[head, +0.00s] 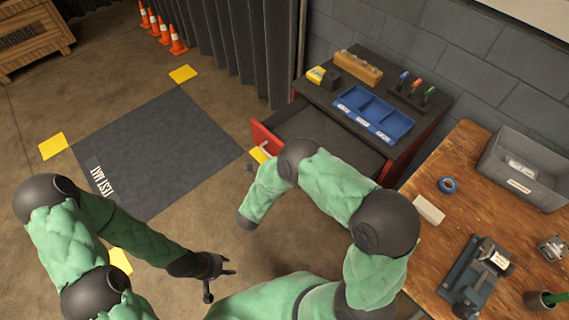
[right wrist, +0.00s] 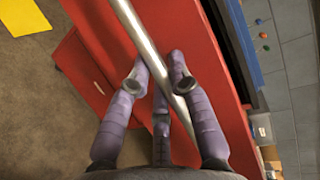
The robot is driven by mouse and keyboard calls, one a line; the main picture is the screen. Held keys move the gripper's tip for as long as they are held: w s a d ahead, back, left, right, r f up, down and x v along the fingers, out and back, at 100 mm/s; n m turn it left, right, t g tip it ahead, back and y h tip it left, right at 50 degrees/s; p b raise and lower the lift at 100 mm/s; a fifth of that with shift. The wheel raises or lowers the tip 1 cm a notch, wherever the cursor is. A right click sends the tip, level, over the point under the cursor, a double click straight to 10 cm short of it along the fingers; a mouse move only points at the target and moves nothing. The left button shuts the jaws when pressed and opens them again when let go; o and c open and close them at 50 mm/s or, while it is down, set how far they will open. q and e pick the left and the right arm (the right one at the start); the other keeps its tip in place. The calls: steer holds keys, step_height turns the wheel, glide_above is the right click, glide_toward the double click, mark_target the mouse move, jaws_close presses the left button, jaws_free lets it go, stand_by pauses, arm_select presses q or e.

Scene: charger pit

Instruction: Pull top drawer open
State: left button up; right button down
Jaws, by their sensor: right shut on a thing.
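The top drawer (head: 262,138) of the dark-topped cabinet is pulled out, with its red front standing clear of the body and its dark inside showing. Part of its silver handle (head: 265,146) shows by the red front. In the right wrist view the handle (right wrist: 133,25) is a long bar running diagonally across the red face. My right gripper (right wrist: 163,85) is shut around this bar; in the head view my right arm hides most of it. My left gripper (head: 220,280) is open and empty over the floor, away from the drawer.
The cabinet top holds a blue tray (head: 372,113), a wooden block rack (head: 358,67), a yellow item (head: 316,75) and screwdrivers (head: 415,88). A wooden bench (head: 470,205) with a grey bin (head: 525,165) stands right. The test mat (head: 160,150) is clear.

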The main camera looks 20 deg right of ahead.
steer(key=c, duration=1.1)
jaws_free()
steer(key=v, duration=1.2)
steer(key=shift+d, duration=0.1)
